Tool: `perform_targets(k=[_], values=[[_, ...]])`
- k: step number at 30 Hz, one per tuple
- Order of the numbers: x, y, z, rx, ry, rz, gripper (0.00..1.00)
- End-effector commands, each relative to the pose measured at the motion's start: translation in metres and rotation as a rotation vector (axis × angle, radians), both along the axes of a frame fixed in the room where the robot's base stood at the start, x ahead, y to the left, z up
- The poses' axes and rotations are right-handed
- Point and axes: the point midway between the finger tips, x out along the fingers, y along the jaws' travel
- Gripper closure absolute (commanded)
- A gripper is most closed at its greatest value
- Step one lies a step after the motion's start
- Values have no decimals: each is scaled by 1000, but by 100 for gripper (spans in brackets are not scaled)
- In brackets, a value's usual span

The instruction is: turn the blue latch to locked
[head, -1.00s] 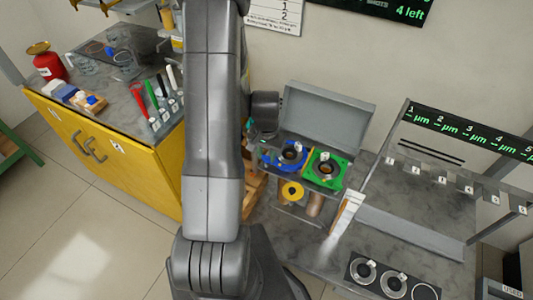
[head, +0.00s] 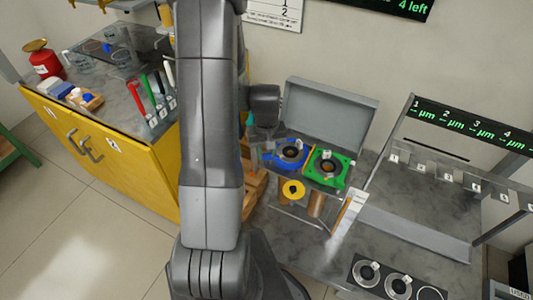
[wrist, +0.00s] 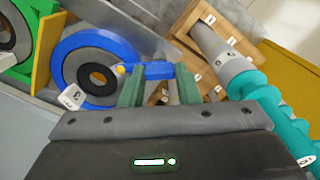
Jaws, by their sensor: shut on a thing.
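The blue latch (wrist: 92,68) is a blue ring around a grey disc with a dark centre hole. Its short blue lever (wrist: 157,70) points right in the wrist view, with a small yellow spot where it meets the ring. My gripper (wrist: 158,88) has its two green-padded fingers on either side of the lever and is shut on it. In the head view the blue latch (head: 291,153) sits in front of the grey upright panel, left of a green one. My arm hides part of the gripper there.
The green-framed ring (head: 327,168) stands close beside the latch. A yellow round piece (head: 293,189) and a brown cylinder (head: 316,205) are below. In the wrist view a teal spiral part (wrist: 275,100) and a wooden rack (wrist: 190,28) are at the right.

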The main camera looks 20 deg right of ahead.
Motion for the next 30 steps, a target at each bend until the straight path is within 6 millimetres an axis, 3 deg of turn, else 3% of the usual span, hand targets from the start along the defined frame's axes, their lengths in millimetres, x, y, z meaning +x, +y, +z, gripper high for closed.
perform_targets(k=[12, 28, 29, 30], values=[[0, 0, 0, -1, -2, 187, 94], [0, 0, 0, -1, -1, 214, 94], [0, 0, 0, -1, -1, 214, 69], [0, 0, 0, -1, -1, 214, 61]])
